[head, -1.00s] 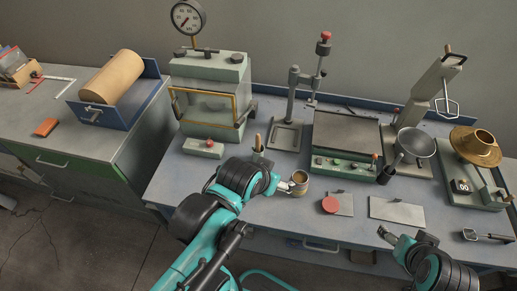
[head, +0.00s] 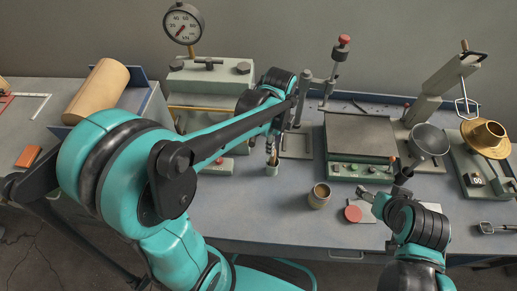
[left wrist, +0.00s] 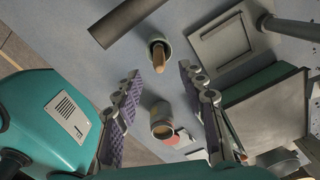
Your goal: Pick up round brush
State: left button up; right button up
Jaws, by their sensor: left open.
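The round brush (left wrist: 158,58) shows in the left wrist view as a wooden handle standing up out of a small green cup (left wrist: 163,43). In the head view the same cup (head: 271,170) stands on the bench, with the brush mostly hidden by my left gripper. My left gripper (head: 272,148) is above the cup, pointing down. In the left wrist view its two fingers (left wrist: 160,92) are spread wide, with nothing between them; the handle lies beyond them. My right gripper (head: 365,195) is low over the bench near a red disc; its jaw opening is unclear.
A press with a gauge (head: 184,24) stands behind my left arm. A flat-topped machine (head: 362,140) stands at the right. Bench between cup and can is clear.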

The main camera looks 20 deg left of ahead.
aim_at(273, 161)
pick_arm(q)
jog(key=shift+w+a+f+m, duration=0.2)
jog(key=shift+w+f+m, duration=0.05)
jog(key=shift+w+m, duration=0.15)
jog(key=shift+f, duration=0.35)
jog(key=shift+s+d+f+b, duration=0.1)
jog(key=shift+s+f+b, duration=0.1)
jog(key=shift+f+b, duration=0.5)
notch_tip(273, 161, down, 6)
jog(key=shift+s+d+r+b, duration=0.1)
jog(key=shift+s+b, duration=0.05)
jog(key=shift+b, duration=0.85)
jog(key=shift+r, duration=0.1)
jog(key=shift+c, duration=0.6)
grip_shut()
pick_arm(e)
jog(key=f, duration=0.3)
jog(key=shift+a+f, duration=0.1)
jog(key=shift+a, duration=0.15)
